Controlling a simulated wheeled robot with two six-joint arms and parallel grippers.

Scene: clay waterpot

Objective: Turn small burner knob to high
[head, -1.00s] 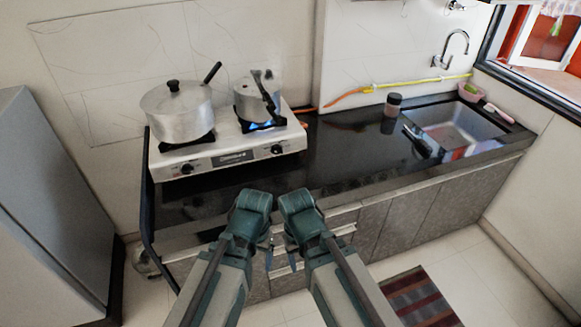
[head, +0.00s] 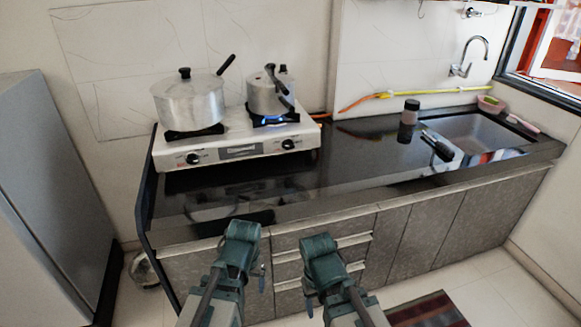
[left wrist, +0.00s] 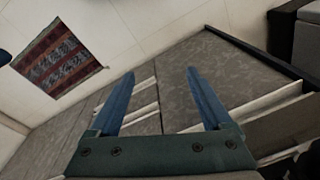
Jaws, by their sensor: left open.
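A white two-burner stove (head: 165,156) sits on the black counter. Its front has a left knob (head: 193,157) and a right knob (head: 288,144). A smaller pot (head: 266,95) stands on the right burner, with a blue flame (head: 268,119) under it. A larger lidded pot (head: 189,104) stands on the left burner. My left gripper (head: 262,278) hangs low in front of the cabinets, well below the knobs. In the left wrist view its two blue fingers (left wrist: 160,76) are apart with nothing between them. My right gripper (head: 308,306) also hangs low; its fingers are mostly hidden.
The black counter (head: 345,169) is clear in front of the stove. A dark jar (head: 408,121) and a sink (head: 470,130) are to the right. Cabinet drawers (head: 320,257) lie below the counter edge. A grey metal cabinet (head: 50,180) stands at the left. A striped mat (head: 430,312) lies on the floor.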

